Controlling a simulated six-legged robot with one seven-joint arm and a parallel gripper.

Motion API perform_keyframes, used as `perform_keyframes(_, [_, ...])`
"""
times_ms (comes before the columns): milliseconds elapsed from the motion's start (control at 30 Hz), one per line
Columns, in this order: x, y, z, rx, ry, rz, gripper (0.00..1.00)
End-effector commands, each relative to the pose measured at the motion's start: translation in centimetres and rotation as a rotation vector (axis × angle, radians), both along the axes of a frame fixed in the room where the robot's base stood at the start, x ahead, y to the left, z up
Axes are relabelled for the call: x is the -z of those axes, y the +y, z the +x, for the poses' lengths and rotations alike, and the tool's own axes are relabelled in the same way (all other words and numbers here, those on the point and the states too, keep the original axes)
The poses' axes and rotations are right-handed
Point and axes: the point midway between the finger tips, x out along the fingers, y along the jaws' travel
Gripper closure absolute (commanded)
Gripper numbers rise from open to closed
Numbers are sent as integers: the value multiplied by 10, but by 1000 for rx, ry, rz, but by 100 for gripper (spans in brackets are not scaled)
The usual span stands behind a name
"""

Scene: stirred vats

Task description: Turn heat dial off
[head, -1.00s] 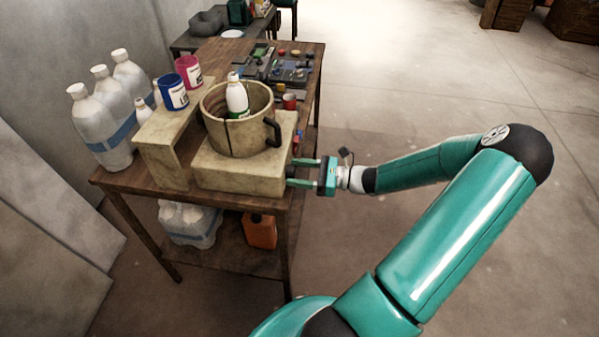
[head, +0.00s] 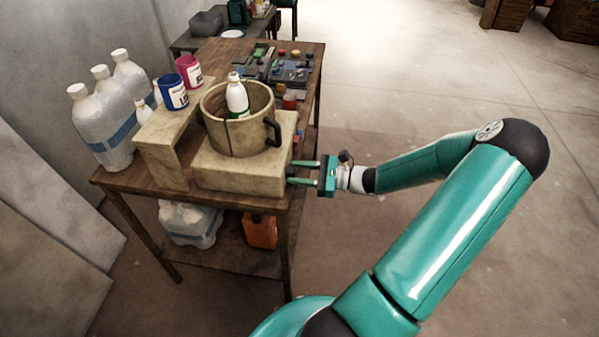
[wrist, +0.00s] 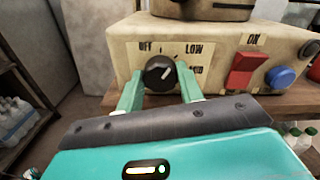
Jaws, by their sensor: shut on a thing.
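The heat dial (wrist: 158,72) is a round black knob with a white pointer mark, on the front panel of the cream heater base (head: 240,170). Its mark leans up and to the right, towards the LOW label. An OFF label is at its upper left, and a lower right label is partly hidden by a finger. My gripper (wrist: 160,75) has one finger on each side of the dial and is shut on it. In the head view my gripper (head: 294,173) reaches the base's right side, where the dial is out of sight.
A red switch (wrist: 241,72) and a blue button (wrist: 280,77) sit right of the dial. A pot (head: 240,122) holding a bottle (head: 237,98) stands on the base. Large jugs (head: 100,128) stand on the table's left.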

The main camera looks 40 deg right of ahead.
Motion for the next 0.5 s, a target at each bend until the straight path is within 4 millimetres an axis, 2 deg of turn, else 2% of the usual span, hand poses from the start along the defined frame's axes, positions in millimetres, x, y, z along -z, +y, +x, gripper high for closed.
perform_keyframes(500, [0, 1, 0, -1, -254, -332, 86])
